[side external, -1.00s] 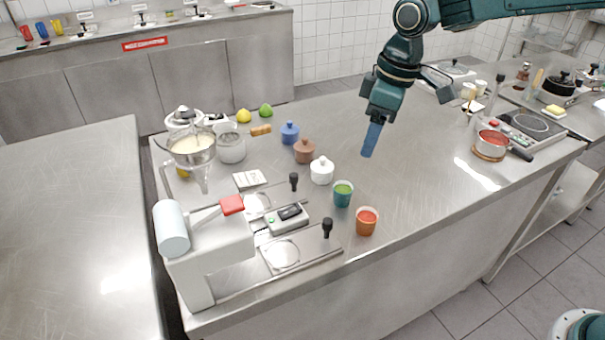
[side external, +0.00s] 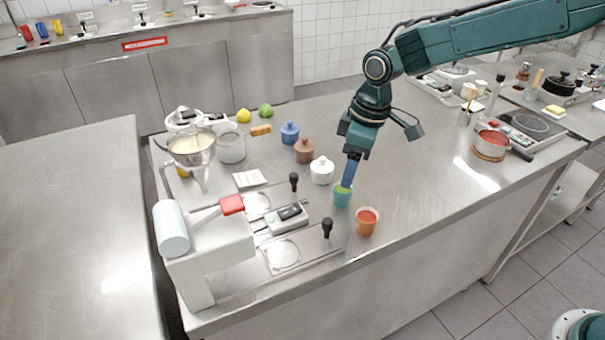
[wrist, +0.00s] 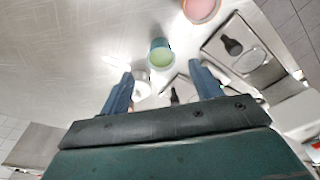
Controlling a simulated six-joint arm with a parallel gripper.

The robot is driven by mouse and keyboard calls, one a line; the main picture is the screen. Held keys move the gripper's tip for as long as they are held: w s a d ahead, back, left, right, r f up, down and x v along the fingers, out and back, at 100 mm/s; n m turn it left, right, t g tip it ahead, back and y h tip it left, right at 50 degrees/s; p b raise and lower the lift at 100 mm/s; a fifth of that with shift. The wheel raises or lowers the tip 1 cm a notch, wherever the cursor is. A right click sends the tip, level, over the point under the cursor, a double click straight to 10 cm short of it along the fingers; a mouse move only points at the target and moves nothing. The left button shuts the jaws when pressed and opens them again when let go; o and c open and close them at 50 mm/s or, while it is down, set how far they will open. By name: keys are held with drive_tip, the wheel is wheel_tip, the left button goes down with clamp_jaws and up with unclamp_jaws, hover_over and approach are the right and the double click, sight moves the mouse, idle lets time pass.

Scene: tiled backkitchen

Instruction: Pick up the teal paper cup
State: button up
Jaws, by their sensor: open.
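The teal paper cup (side external: 342,199) stands upright on the steel counter, with green contents at its top. It also shows in the wrist view (wrist: 161,56), beyond my fingertips and roughly between their lines. My gripper (side external: 347,185) is above the cup, pointing down, with blue fingers overlapping the cup's rim in the side view. In the wrist view my gripper (wrist: 160,80) is open, its two fingers wide apart with nothing between them. I cannot tell whether a finger touches the cup.
An orange cup (side external: 366,222) with red contents stands close to the right of the teal cup. A white lidded pot (side external: 321,171) is just behind and left. A sealing machine with a green-grey device (side external: 287,219) is at left.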

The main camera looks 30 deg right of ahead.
sight(343, 190)
drive_tip(key=shift+w+a+f, duration=0.15)
drive_tip(key=shift+f, duration=1.2)
drive_tip(key=shift+w+a+f, duration=0.1)
drive_tip(key=shift+a+f, duration=0.05)
drive_tip(key=shift+f, duration=0.7)
drive_tip(key=shift+w+a+f, duration=0.1)
drive_tip(key=shift+f, duration=0.75)
drive_tip(key=shift+w+a+f, duration=0.1)
drive_tip(key=shift+a+f, duration=0.05)
drive_tip(key=shift+f, duration=0.7)
drive_tip(key=c, duration=1)
drive_tip(key=shift+r, duration=0.1)
drive_tip(key=shift+c, duration=0.2)
wheel_tip(343, 190, up, 20)
